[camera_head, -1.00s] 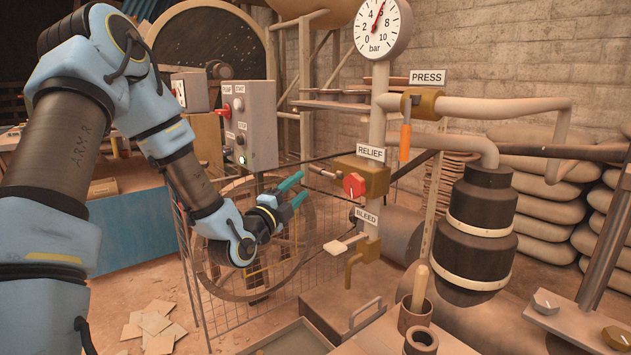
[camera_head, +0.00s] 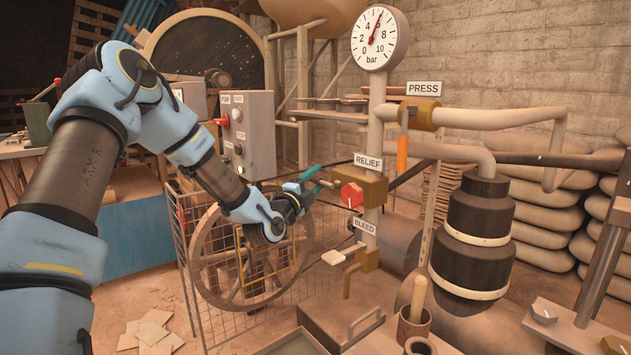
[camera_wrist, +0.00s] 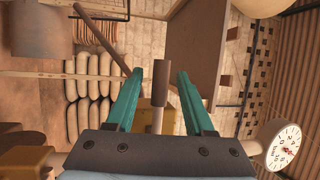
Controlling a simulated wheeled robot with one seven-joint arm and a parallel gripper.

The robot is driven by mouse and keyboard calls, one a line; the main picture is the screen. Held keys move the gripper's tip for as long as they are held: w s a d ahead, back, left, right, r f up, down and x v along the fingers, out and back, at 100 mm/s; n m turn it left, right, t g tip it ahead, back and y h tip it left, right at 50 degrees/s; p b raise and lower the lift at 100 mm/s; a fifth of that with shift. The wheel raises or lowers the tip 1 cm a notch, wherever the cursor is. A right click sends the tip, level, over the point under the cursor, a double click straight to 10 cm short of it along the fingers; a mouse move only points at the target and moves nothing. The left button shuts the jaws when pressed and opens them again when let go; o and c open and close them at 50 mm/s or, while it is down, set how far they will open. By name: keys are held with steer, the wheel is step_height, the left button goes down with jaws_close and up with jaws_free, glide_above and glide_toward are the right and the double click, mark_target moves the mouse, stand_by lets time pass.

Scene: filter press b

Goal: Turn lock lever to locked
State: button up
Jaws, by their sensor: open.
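A small lever with a dark brown grip stands out from the left side of the brass block (camera_head: 373,190) under the RELIEF sign. I take it for the lock lever (camera_wrist: 160,86); no label on it is readable. In the wrist view its grip and pale rod show between my two teal fingers. My gripper (camera_head: 319,178) is open at the lever, with a finger on either side and gaps visible in the wrist view. In the head view the fingers partly hide the lever. A red knob (camera_head: 352,195) sits on the front of the block.
The BLEED valve's pale handle (camera_head: 333,257) is just below. An orange-handled PRESS valve (camera_head: 402,158) and a gauge (camera_head: 378,38) are above. A spoked handwheel (camera_head: 222,250) behind wire mesh and a control box (camera_head: 246,135) stand left, near my arm.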

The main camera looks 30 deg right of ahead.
jaws_close()
stand_by(1.3)
